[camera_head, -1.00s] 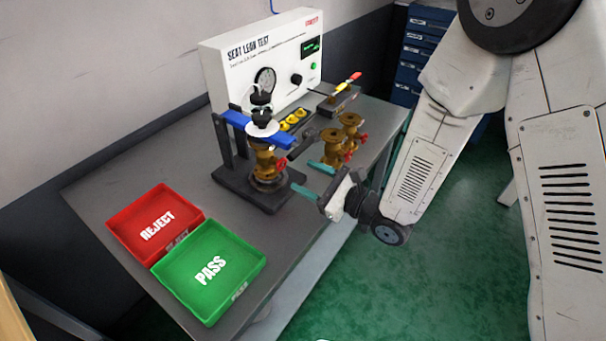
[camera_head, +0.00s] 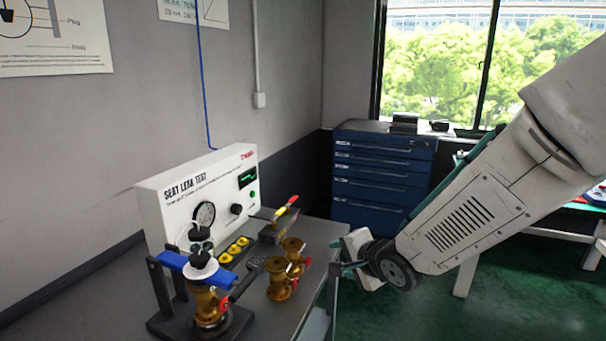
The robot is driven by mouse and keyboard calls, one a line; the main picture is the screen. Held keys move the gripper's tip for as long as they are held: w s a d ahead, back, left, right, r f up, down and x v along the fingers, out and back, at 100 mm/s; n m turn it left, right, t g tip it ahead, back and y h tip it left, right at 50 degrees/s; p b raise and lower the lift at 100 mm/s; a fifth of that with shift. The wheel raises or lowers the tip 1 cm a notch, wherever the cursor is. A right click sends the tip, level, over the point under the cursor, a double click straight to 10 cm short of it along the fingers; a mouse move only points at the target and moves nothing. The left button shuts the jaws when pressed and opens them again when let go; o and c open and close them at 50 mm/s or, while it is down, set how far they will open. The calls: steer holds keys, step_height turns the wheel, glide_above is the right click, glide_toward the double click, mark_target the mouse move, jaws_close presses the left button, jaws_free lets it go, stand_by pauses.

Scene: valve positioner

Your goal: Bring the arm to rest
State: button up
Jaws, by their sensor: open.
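My gripper (camera_head: 343,270) is at the right of the workbench, just off its right edge, beside two brass valves (camera_head: 287,268) with red handles. It is open, and nothing shows between its fingers. My arm reaches in from the upper right, its white links in the air over the floor.
A white seat leak test unit (camera_head: 215,195) stands at the back of the grey bench (camera_head: 320,235). A brass valve (camera_head: 208,306) sits in a black fixture under a blue clamp bar (camera_head: 186,265). A blue drawer cabinet (camera_head: 380,175) stands behind.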

steer(key=s+d+r+n+g+h, duration=0.35)
steer(key=s+d+r+h, duration=0.2)
steer(key=s+d, duration=0.7)
steer(key=s+d+r+n+g, duration=0.2)
steer(key=s+n, duration=0.1)
steer(key=s, duration=0.6)
steer(key=s+d+r+n+g, duration=0.2)
steer(key=s+d+n+g, duration=0.1)
steer(key=s, duration=0.6)
steer(key=shift+s+r+n, duration=0.2)
steer(key=shift+r+n, duration=0.15)
steer(key=shift+n, duration=0.4)
steer(key=shift+y, duration=0.25)
